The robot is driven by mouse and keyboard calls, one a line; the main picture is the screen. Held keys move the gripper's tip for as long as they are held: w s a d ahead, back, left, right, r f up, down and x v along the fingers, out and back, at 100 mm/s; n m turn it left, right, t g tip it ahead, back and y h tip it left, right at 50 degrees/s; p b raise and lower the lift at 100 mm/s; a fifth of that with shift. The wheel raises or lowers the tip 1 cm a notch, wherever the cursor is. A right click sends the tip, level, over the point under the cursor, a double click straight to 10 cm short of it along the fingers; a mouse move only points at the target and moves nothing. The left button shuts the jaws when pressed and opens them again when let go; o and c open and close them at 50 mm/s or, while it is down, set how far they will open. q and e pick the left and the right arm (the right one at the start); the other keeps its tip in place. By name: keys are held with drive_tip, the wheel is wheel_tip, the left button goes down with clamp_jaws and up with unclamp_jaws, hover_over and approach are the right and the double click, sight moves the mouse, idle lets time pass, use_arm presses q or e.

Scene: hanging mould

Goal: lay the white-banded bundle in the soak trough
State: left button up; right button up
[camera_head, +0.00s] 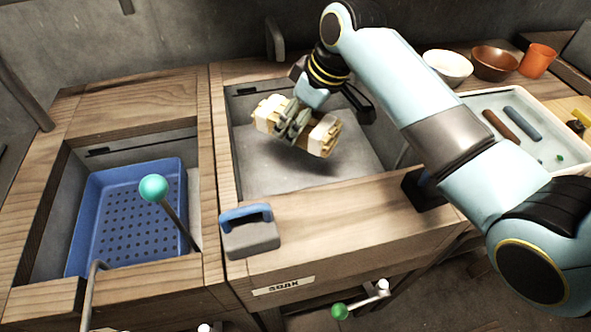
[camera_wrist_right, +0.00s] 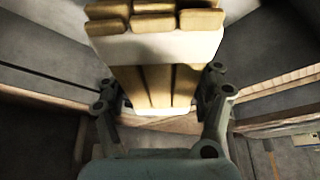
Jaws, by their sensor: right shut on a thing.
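The white-banded bundle (camera_head: 318,135), pale wooden sticks with a white band, is in my right gripper (camera_head: 291,122). The right gripper is shut on it and holds it over the opening of the soak trough (camera_head: 270,170). The trough is a grey-lined box in the wooden bench behind a "SOAK" label. In the right wrist view the bundle (camera_wrist_right: 158,82) lies between the two fingers (camera_wrist_right: 163,112), its white band across the upper part. I cannot tell exactly how high the bundle is above the trough floor. My left gripper is not in view.
A blue perforated basket (camera_head: 125,215) sits in the left basin, with a green-knobbed lever (camera_head: 153,188) in front. A grey block with a blue handle (camera_head: 249,231) stands on the trough's front rim. Bowls (camera_head: 447,67), an orange cup (camera_head: 538,60) and a white tray (camera_head: 545,150) are at right.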

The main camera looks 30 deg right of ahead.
sight(321, 125)
drive_tip(key=shift+w+f, duration=0.1)
drive_tip(key=shift+f, duration=0.7)
use_arm(q)
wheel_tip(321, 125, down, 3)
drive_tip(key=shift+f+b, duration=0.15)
drive_tip(key=shift+b, duration=1.05)
use_arm(e)
wheel_tip(321, 125, down, 10)
drive_tip(key=shift+r, duration=0.1)
drive_tip(key=shift+f, duration=0.2)
drive_tip(key=o, duration=1.3)
drive_tip(key=shift+r, duration=0.1)
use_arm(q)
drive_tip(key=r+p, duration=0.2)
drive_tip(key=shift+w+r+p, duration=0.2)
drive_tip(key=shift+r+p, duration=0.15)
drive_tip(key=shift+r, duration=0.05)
use_arm(e)
drive_tip(key=v, duration=1.2)
drive_tip(key=shift+w+r, duration=0.1)
